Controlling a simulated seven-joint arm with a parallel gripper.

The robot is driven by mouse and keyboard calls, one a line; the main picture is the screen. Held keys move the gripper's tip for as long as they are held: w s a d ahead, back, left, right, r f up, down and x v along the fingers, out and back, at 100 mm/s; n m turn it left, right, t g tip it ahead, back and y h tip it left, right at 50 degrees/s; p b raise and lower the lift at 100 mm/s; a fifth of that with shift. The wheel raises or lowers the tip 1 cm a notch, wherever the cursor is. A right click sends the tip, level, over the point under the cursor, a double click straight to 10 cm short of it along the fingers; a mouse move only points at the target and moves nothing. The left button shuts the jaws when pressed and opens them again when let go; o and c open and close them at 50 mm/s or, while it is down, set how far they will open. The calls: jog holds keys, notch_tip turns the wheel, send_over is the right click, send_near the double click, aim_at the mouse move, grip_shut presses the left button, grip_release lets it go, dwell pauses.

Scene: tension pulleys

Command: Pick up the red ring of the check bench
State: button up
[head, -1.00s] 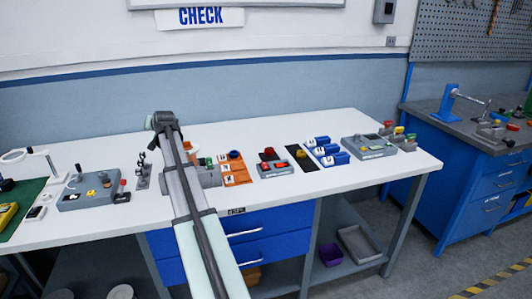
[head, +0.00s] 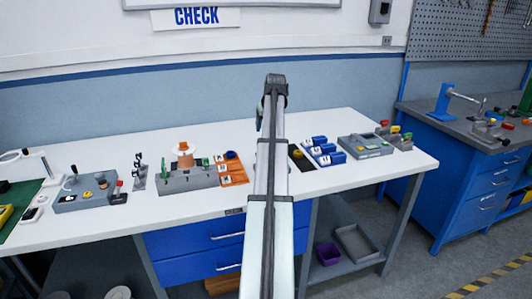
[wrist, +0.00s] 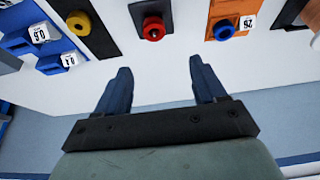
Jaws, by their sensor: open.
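The red ring (wrist: 153,30) shows at the upper middle of the wrist view, on a dark plate (wrist: 150,10). In the head view my arm hides it. My gripper (wrist: 160,66) is open and empty, its two dark blue fingers spread apart. In the wrist view the ring lies beyond the fingertips, roughly in line with the gap and a little left of its middle. The ring is not between the fingers. In the head view the wrist end (head: 275,88) of my arm is raised over the white bench (head: 345,190).
A yellow ring (wrist: 78,22) on a black plate is left of the red ring in the wrist view. A blue ring (wrist: 223,30) on an orange plate (wrist: 237,12) is to the right. Blue numbered blocks (head: 325,152) and a grey device (head: 365,146) stand farther right on the bench.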

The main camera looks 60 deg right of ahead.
jog(key=x, duration=0.8)
jog(key=shift+s+d+f, duration=0.15)
jog(key=shift+s+f, duration=0.15)
jog(key=shift+s+x, duration=0.2)
jog(key=shift+x, duration=2.45)
jog(key=shift+c, duration=0.2)
jog(key=c, duration=1.2)
notch_tip(320, 180, up, 10)
jog(key=shift+r, duration=0.15)
jog(key=shift+r, duration=2.4)
